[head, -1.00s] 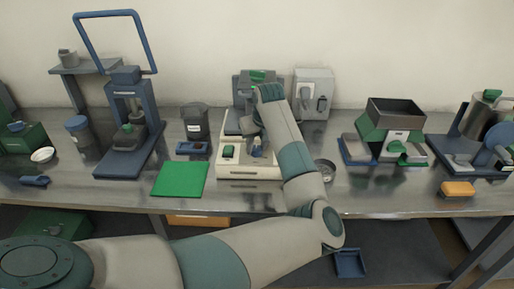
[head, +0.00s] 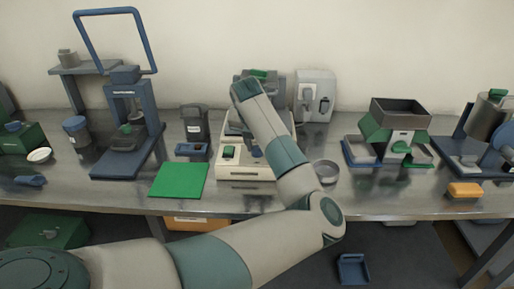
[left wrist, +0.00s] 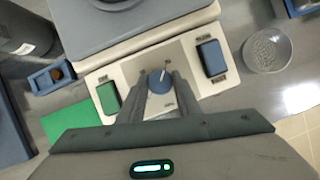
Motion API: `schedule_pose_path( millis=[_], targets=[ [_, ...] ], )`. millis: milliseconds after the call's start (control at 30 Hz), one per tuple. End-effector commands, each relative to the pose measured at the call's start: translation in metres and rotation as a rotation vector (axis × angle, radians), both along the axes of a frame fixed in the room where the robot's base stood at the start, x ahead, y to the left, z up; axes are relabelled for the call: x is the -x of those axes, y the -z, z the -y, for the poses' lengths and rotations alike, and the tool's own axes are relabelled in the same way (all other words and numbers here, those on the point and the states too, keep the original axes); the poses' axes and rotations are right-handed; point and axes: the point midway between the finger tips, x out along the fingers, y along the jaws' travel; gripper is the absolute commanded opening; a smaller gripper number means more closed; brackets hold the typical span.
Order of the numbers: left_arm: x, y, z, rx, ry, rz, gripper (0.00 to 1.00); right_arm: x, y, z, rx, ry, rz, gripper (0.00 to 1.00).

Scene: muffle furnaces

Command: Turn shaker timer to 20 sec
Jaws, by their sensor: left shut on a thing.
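The shaker (head: 246,173) is a cream box on the bench with a green switch (head: 229,152) at its front left. It also shows in the left wrist view (left wrist: 196,62). There, its round blue timer knob (left wrist: 159,80) with a pale pointer line sits between a green switch (left wrist: 108,98) and a dark blue switch (left wrist: 212,58). My left gripper (left wrist: 160,88) is shut on the knob, one finger on each side. The scale marks around the knob are too small to read. My right gripper is not in view.
A green mat (head: 179,180) lies left of the shaker, with a dark lidded container (head: 195,122) behind it. A round clear dish (head: 325,171) stands close on the right. A blue-framed press (head: 128,125) is farther left. Bare bench lies in front.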

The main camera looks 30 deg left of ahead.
Motion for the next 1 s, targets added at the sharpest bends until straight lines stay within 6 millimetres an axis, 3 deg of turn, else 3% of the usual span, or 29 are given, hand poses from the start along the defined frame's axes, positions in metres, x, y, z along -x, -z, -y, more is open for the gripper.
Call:
schedule_pose_path(
  millis=[333, 367, 433, 767, 1000],
  targets=[
    [0.0, -0.001, 0.0, -0.001, 0.003, 0.001, 0.08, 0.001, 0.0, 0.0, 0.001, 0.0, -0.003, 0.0],
    [0.0, -0.001, 0.0, -0.001, 0.003, 0.001, 0.35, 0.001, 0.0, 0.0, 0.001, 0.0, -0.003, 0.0],
    [0.0, -0.001, 0.0, -0.001, 0.003, 0.001, 0.49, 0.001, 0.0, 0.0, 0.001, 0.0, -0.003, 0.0],
    [0.0, -0.001, 0.0, 0.0, 0.003, 0.0, 0.49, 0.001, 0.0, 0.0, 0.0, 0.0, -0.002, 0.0],
    [0.005, -0.013, 0.001, -0.001, 0.003, 0.001, 0.49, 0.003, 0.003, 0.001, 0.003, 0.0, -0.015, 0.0]
  ],
)
